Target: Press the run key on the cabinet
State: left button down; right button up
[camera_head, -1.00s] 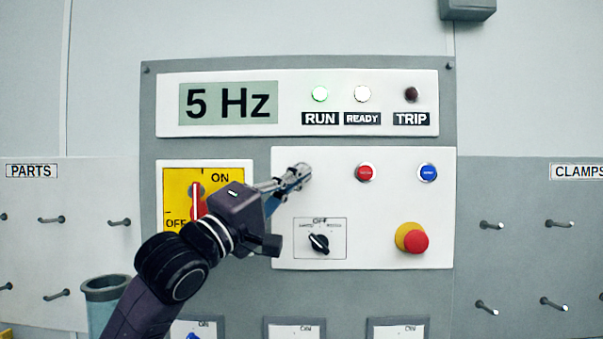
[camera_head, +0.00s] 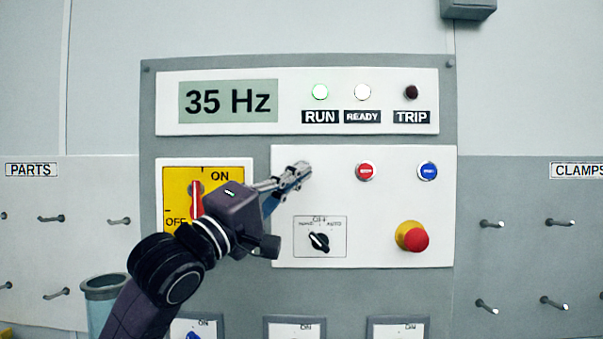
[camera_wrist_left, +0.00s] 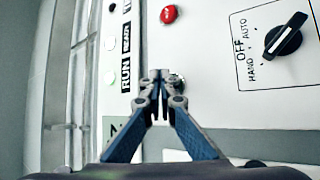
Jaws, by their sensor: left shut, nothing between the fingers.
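The grey cabinet (camera_head: 360,295) has a white key panel (camera_head: 390,205) at its middle right. My left gripper (camera_head: 304,169) is shut and empty, with its fingertips at the panel's upper left, at or very near its face. In the left wrist view the shut fingertips (camera_wrist_left: 161,76) partly cover a round metal-rimmed key (camera_wrist_left: 178,83), whose face and label are hidden. I cannot tell whether they touch it. The display (camera_head: 228,101) reads 35 Hz. The RUN lamp (camera_head: 320,92) glows green. My right gripper is not in view.
A red button (camera_head: 366,171) and a blue button (camera_head: 427,171) sit right of the fingertips. Below are a selector knob (camera_head: 319,241) and a red emergency stop (camera_head: 415,238). A red-handled switch (camera_head: 196,200) is behind my arm. Pegboards flank the cabinet.

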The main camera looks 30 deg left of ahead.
pick_arm(q)
jog(key=shift+s+d, duration=0.1)
jog(key=shift+s+d, duration=0.4)
jog(key=shift+s, duration=0.3)
jog(key=shift+s+d, duration=0.45)
jog(key=shift+s, duration=0.25)
jog(key=shift+s+d, duration=0.4)
jog(key=shift+s, duration=0.3)
